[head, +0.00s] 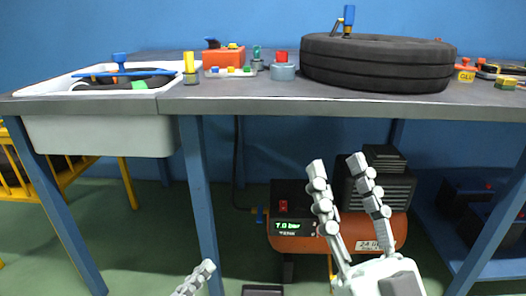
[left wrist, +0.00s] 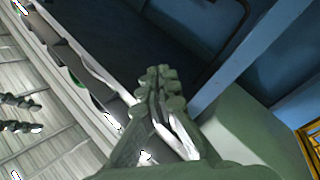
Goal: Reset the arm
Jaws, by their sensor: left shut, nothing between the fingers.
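My left gripper (head: 200,272) shows only its tip at the bottom edge of the head view, below the bench and in front of its blue leg. In the left wrist view the left gripper (left wrist: 160,76) has its fingers together with nothing between them. My right gripper (head: 337,163) is in front of the compressor, below the bench's front edge. Its two fingers point up and stand apart, with nothing seen between them. The rest of both arms is mostly out of the head view.
The grey workbench (head: 270,104) spans the head view, with a white sink (head: 100,132) at left. An orange compressor (head: 402,229) stands underneath. A yellow frame (head: 128,184) is at left. Green floor shows between the legs.

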